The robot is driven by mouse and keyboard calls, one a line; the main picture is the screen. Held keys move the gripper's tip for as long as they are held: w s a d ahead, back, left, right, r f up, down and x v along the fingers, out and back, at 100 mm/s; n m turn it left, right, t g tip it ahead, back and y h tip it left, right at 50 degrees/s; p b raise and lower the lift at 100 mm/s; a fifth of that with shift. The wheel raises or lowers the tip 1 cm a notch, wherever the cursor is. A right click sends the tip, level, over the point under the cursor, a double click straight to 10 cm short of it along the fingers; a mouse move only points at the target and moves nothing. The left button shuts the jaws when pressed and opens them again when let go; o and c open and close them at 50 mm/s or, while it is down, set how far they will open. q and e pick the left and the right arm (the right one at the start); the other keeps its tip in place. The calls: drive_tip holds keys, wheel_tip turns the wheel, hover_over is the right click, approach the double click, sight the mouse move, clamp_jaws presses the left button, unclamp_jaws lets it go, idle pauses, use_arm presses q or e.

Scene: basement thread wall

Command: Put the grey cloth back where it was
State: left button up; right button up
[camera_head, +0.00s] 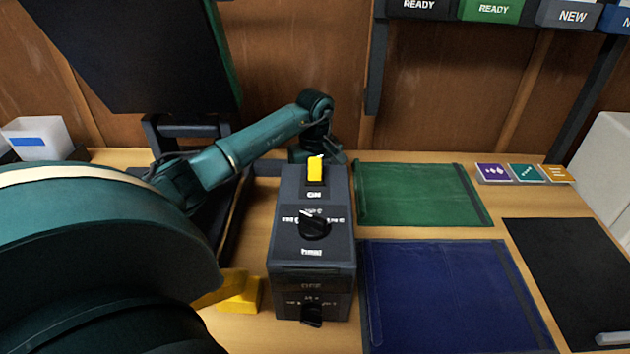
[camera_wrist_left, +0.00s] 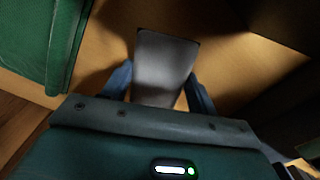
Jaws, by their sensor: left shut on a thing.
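The grey cloth (camera_wrist_left: 166,62) shows in the left wrist view as a pale grey flat piece between the two blue fingers of my left gripper (camera_wrist_left: 162,90). The gripper is shut on it, above the wooden tabletop. In the head view my left arm reaches from the left to behind the dark control box (camera_head: 312,240). There the fingertips and the cloth are hidden by the box and the wrist. I cannot tell whether the cloth touches the tabletop. My right gripper is not in view.
A green mat (camera_head: 420,193) and a blue mat (camera_head: 450,295) lie right of the box, with a black mat (camera_head: 570,275) beyond. Small coloured cards (camera_head: 525,172) lie at the back right. A white bin (camera_head: 40,138) stands at far left. A yellow piece (camera_head: 240,292) is left of the box.

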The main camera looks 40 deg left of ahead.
use_arm(q)
drive_tip(key=shift+f, duration=0.1)
drive_tip(key=o, duration=0.9)
drive_tip(key=shift+r, duration=0.45)
wheel_tip(320, 180, up, 12)
drive_tip(key=shift+f, duration=0.25)
drive_tip(key=shift+w+d, duration=0.1)
